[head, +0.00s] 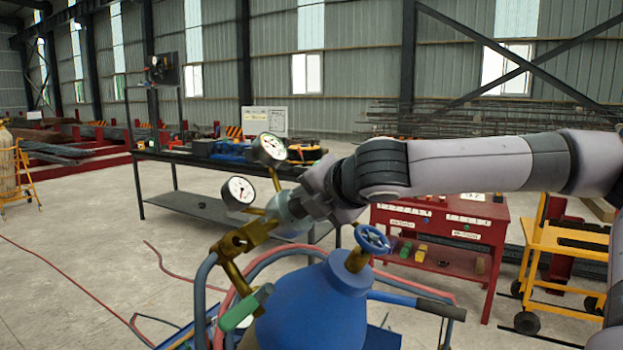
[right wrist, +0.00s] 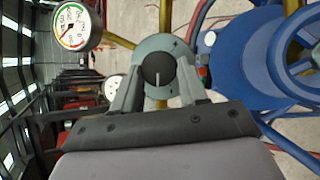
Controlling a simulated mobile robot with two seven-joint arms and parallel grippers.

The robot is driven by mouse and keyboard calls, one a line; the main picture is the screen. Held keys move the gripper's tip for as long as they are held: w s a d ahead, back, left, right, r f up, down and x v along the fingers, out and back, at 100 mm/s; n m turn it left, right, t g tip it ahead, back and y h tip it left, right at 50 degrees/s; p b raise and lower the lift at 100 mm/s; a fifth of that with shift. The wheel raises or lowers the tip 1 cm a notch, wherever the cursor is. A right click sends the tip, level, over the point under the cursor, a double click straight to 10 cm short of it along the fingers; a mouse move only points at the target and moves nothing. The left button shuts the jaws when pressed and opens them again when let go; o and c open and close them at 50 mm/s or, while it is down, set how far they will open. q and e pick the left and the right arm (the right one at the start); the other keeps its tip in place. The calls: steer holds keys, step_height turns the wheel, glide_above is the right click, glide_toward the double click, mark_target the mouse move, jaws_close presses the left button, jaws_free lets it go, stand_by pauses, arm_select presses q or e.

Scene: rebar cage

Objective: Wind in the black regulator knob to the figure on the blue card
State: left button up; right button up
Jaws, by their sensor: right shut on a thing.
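The black regulator knob (right wrist: 158,66) shows in the right wrist view, with a white line pointing down in that picture. My right gripper (right wrist: 160,82) is shut on it, one finger on each side. In the head view my right gripper (head: 308,203) reaches in from the right and hides the knob. The grey-green regulator body (head: 286,217) sits on brass fittings. Two round gauges, an upper one (head: 268,149) and a lower one (head: 238,192), stand on it. Their figures are too small to read. I cannot make out a blue card. My left gripper is not in view.
A blue cylinder (head: 318,305) with a blue handwheel (head: 372,239) stands below the regulator, with hoses around it. A dark workbench (head: 205,205) stands behind. A red cabinet (head: 495,225) and a yellow cart (head: 565,245) stand to the right. Open floor lies left.

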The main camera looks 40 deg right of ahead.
steer(key=m, duration=0.1)
steer(key=m+g+p, duration=0.1)
steer(key=m+p, duration=0.1)
steer(key=shift+w+a+r+m+g+h, duration=0.1)
steer(key=shift+w+r+m+g+h, duration=0.05)
steer(key=shift+r+m+g+h, duration=0.2)
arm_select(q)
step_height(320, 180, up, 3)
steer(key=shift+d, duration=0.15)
arm_select(e)
steer(key=m+g, duration=0.1)
steer(key=m, duration=0.1)
steer(key=m+g, duration=0.1)
steer(key=m, duration=0.2)
steer(key=shift+w+m+g, duration=0.2)
steer(key=shift+m+g, duration=0.15)
steer(key=o, duration=1.1)
steer(key=shift+c, duration=0.2)
steer(key=shift+r, duration=0.1)
steer(key=v, duration=0.7)
steer(key=shift+d+y, duration=0.25)
steer(key=shift+y, duration=0.2)
